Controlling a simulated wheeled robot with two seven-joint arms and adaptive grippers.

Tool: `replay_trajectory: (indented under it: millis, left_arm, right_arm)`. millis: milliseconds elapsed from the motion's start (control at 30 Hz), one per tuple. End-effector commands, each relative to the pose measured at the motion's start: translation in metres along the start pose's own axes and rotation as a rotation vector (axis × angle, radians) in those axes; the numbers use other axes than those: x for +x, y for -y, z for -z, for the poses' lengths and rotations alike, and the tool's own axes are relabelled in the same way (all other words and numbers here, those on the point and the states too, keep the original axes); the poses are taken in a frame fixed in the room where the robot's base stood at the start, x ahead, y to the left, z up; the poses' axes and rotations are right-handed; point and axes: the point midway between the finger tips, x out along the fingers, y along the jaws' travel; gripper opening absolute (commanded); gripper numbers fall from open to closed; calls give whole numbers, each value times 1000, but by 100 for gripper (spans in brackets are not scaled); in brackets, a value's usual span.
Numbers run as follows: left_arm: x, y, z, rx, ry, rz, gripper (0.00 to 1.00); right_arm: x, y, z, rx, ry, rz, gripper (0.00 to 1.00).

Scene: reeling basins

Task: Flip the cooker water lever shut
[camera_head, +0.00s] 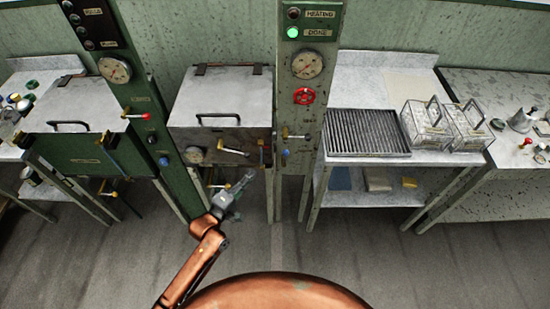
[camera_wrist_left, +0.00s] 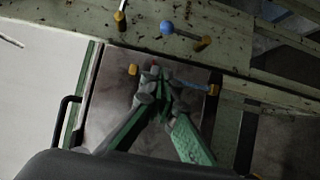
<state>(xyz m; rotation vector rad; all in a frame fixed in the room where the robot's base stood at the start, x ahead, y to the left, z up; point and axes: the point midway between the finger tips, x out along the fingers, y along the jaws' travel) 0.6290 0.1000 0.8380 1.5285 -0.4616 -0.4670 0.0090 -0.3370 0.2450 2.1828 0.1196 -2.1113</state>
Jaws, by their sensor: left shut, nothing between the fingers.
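The cooker (camera_head: 220,85) is a steel box with a pale lid and a black handle, standing between two green columns. Small brass-fitted levers sit on its front, one pale-handled (camera_head: 235,152). The right column carries another lever (camera_head: 292,136). In the left wrist view a blue-knobbed lever (camera_wrist_left: 166,28) shows there. No readable label tells me which is the water lever. My left gripper (camera_head: 247,178) is shut and empty, low before the cooker's front. In its wrist view the fingertips (camera_wrist_left: 155,76) overlap the front panel near a brass fitting (camera_wrist_left: 133,69); contact cannot be told. My right gripper is out of view.
The right column (camera_head: 310,30) bears a lit green lamp, a gauge and a red wheel valve (camera_head: 304,96). To its right, a table holds a ribbed tray (camera_head: 366,132) and wire baskets (camera_head: 428,126). A green machine (camera_head: 88,155) stands left. The floor in front is clear.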

Motion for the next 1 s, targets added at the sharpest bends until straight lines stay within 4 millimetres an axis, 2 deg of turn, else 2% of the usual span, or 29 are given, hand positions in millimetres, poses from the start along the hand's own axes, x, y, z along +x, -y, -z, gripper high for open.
replay_trajectory:
  millis: [233,367,467,867,1000]
  left_arm:
    - [1,1,1,3,-2,1,0]
    - [9,1,1,4,-2,0,0]
    - [24,1,0,3,-2,-1,0]
    - [104,2,0,4,-1,2,0]
    - [118,2,-17,1,0,1,0]
  right_arm:
    - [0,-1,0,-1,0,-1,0]
    - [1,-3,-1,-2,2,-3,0]
    - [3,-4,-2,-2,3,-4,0]
    - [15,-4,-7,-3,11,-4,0]
    - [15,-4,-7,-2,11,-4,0]
